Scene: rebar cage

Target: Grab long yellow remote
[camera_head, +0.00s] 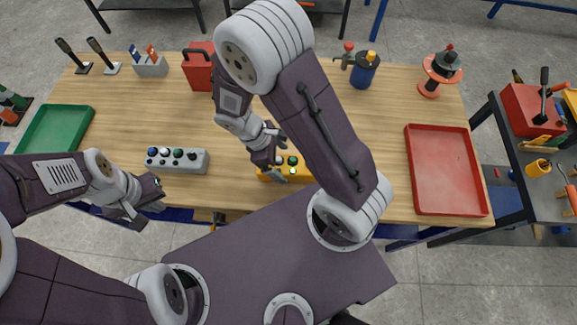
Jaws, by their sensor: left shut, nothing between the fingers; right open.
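A yellow remote (300,174) with green and dark buttons lies on the wooden table near its front edge. My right gripper (277,163) is open over the left part of the remote and hides some of it. I cannot tell whether the fingers touch it. My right forearm passes close to its right end. My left gripper (148,210) is shut and empty at the table's front edge, in front of a grey remote (177,160).
The wooden table (400,110) holds a green tray (57,128) at left, a red tray (447,170) at right, and a red toolbox (198,72), blue canister (364,70) and red spool (440,72) at the back. A side table (510,195) stands at right.

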